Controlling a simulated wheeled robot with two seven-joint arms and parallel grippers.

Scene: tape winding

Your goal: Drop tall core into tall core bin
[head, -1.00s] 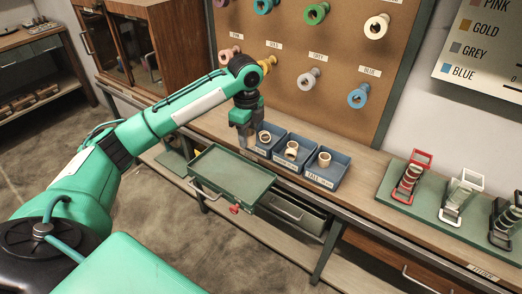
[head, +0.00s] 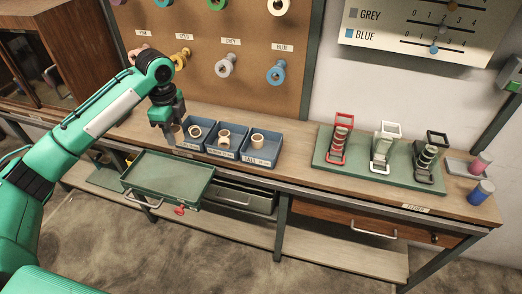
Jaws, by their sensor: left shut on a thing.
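My left gripper (head: 168,136) points down just left of the row of blue bins, above the bench. It is shut on a core that is mostly hidden by the fingers; only a small brownish patch shows beside them. The tall core bin (head: 259,164), labelled TALL, is the rightmost of the three blue bins and holds a pale core (head: 257,141). The gripper is apart from this bin, with the other two bins between them. My right gripper is not in view.
The left bin (head: 186,147) and middle bin (head: 222,154) also hold pale cores. A green tray (head: 165,178) projects at the bench front. A green board (head: 350,165) carries red, white and black frames. Coloured spools hang on the pegboard (head: 250,85).

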